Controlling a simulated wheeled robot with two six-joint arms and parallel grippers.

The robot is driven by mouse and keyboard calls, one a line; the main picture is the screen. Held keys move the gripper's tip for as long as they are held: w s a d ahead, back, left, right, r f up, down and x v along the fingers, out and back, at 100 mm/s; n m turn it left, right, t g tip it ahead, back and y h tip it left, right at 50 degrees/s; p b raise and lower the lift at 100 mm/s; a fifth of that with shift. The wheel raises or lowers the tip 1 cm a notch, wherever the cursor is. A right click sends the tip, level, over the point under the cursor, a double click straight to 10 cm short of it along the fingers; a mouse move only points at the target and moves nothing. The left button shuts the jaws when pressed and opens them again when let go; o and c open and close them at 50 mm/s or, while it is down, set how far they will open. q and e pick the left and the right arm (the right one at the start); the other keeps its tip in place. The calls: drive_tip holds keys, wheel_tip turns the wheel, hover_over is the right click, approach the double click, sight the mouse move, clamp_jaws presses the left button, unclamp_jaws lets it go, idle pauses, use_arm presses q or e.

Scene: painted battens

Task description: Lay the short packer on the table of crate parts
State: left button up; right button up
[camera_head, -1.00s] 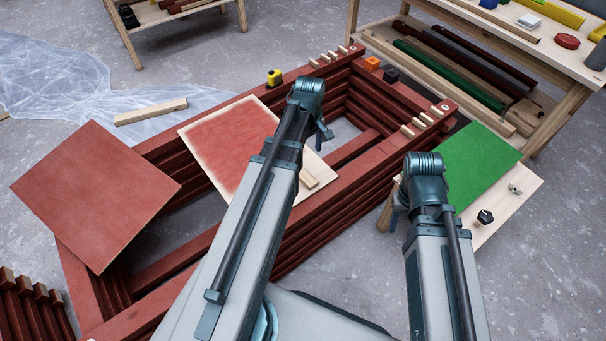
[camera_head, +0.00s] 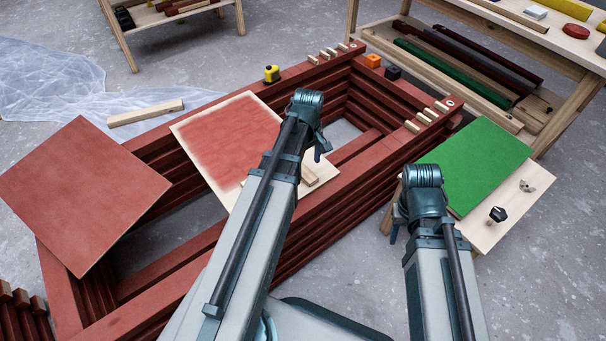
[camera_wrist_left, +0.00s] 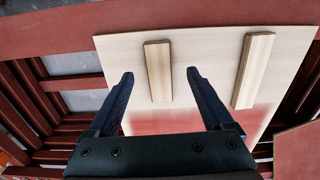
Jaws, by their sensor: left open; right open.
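Two pale wooden strips lie on a pale board (camera_head: 183,129) with a red-painted patch, which rests on the stacked red frames. In the left wrist view the shorter strip (camera_wrist_left: 158,70), apparently the short packer, lies between my fingertips' lines, and a longer strip (camera_wrist_left: 254,70) lies to its right. My left gripper (camera_wrist_left: 160,77) is open and empty, its fingers either side of the short strip's lower part in the picture; contact cannot be told. My right gripper (camera_head: 394,234) is mostly hidden behind its arm, left of the green panel. A low table (camera_head: 117,36) at top left bears reddish pieces.
A red panel (camera_head: 80,190) lies across the frames at left. A green panel (camera_head: 470,165) and a black knob (camera_head: 498,214) lie on a small table at right. A yellow tape measure (camera_head: 271,73) and several small blocks sit on the frame rails. A workbench (camera_head: 500,30) stands at top right.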

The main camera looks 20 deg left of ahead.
sight(307, 174)
use_arm(q)
drive_tip(key=f+b, duration=0.4)
drive_tip(key=f, duration=0.1)
drive_tip(key=shift+w+a, duration=0.15)
drive_tip(key=shift+w, duration=0.05)
drive_tip(key=shift+r, duration=0.15)
clamp_jaws()
